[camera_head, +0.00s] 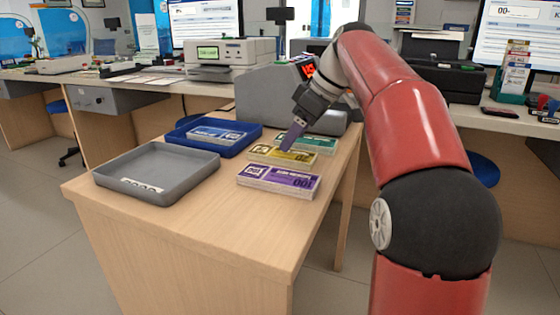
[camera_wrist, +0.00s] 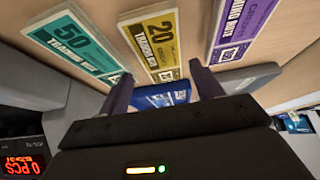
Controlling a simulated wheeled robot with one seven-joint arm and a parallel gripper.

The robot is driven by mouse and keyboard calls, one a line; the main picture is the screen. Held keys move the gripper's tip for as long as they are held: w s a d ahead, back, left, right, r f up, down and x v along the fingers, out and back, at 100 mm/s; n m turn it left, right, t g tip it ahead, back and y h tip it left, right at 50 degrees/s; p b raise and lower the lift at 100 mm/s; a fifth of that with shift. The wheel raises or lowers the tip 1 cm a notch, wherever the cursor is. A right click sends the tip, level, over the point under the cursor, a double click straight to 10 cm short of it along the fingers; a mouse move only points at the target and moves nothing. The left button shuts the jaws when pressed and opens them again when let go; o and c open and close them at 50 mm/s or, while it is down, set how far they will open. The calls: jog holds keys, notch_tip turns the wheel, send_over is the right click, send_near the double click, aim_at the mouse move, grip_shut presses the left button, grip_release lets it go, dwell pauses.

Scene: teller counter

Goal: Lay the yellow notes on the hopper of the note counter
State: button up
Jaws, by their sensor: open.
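The yellow notes (camera_head: 270,151), a flat bundle marked 20, lie on the wooden table between the green and purple bundles. In the wrist view the yellow notes (camera_wrist: 155,42) lie in line with the gap between my fingers. My gripper (camera_head: 290,143) is open and empty, pointing down at the yellow notes and hiding part of them in the head view. The wrist view shows my gripper (camera_wrist: 163,82) with its fingers spread; contact with the notes cannot be told. The grey note counter (camera_head: 262,98) stands behind, partly hidden by my arm. Its red display (camera_wrist: 22,155) reads 0 PCS.
Green notes (camera_head: 313,144) and purple notes (camera_head: 279,181) lie close on either side. A blue tray (camera_head: 188,146) holding blue notes (camera_head: 216,134) and a grey tray (camera_head: 160,165) stand to the left. The table's front (camera_head: 210,220) is clear.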

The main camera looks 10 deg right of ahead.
aim_at(288, 154)
jog(key=b+x, duration=0.1)
jog(key=x, duration=0.3)
jog(key=shift+s, duration=0.1)
jog(key=c, duration=0.8)
